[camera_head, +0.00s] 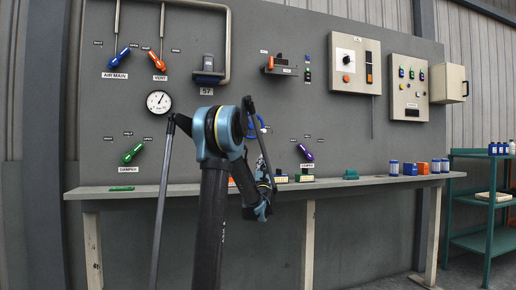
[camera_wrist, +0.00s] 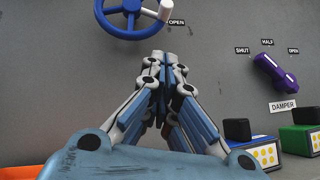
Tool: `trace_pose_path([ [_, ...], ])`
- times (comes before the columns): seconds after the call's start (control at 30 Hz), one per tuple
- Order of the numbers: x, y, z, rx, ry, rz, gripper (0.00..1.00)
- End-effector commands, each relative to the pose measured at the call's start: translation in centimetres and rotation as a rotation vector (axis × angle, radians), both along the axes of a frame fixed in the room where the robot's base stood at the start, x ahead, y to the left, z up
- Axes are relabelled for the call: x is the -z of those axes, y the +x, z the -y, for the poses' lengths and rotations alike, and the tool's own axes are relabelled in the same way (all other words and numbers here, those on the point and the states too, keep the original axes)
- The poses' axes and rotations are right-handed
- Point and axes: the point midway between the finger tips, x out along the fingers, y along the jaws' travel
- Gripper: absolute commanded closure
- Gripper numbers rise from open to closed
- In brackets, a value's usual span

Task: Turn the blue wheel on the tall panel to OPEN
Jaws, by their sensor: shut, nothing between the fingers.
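The blue wheel (camera_wrist: 132,5) is at the top of the wrist view, cut off by the frame edge. Its hub, spokes and lower rim show. In the head view the wheel (camera_head: 262,121) is mostly hidden behind my arm. Other labels of the wheel are not visible.
A purple lever (camera_wrist: 275,72) marked DAMPER is right of my gripper in the wrist view. Boxes with yellow-dotted fronts (camera_wrist: 252,147) stand below it. A shelf (camera_head: 350,184) runs along the panel (camera_head: 330,120). Green, blue and orange levers and a gauge (camera_head: 159,102) are at left.

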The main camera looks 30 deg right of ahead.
Motion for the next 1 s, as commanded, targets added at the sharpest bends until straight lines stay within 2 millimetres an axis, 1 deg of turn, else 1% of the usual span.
trace_pose_path([
  [0.17, -1.1, 1.2, 0.2, -0.002, -0.007, 0.001, 1.00],
  [0.67, -6.9, 7.0, 2.7, -0.009, -0.005, 0.001, 1.00],
  [0.8, -8.8, 6.7, 3.2, -0.007, -0.006, 0.000, 1.00],
  [1.0, -10.3, 6.6, 3.6, -0.008, -0.005, 0.000, 1.00],
])
